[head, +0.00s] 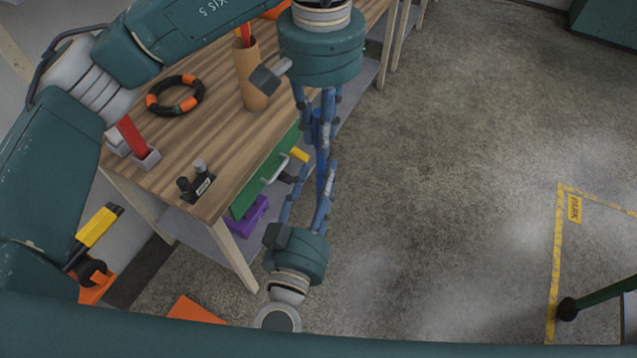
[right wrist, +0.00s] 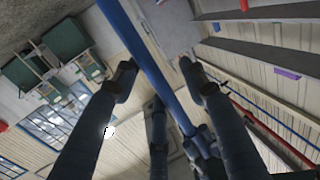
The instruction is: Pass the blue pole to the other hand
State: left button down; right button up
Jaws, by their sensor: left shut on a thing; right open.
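The blue pole (head: 321,170) hangs upright in the head view, below my left gripper (head: 319,128). My left gripper comes from above and is shut on the pole. My right gripper (head: 317,172) is lower, pointing up, with its fingers apart. The pole's lower part shows between or just behind these fingers; I cannot tell whether they touch it. In the right wrist view the pole (right wrist: 147,62) runs diagonally from the top left and passes between the open right fingertips (right wrist: 163,82). Its upper part is hidden by the left gripper in the head view.
A wooden workbench (head: 215,150) stands at left, with a black-and-orange hose ring (head: 175,95), a cardboard tube (head: 252,75) and a black holder (head: 196,186). Open concrete floor (head: 450,150) lies to the right.

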jog(key=shift+c, duration=0.5)
grip_shut()
pick_arm(q)
jog(key=c, duration=1.5)
grip_release()
jog(key=shift+c, duration=0.2)
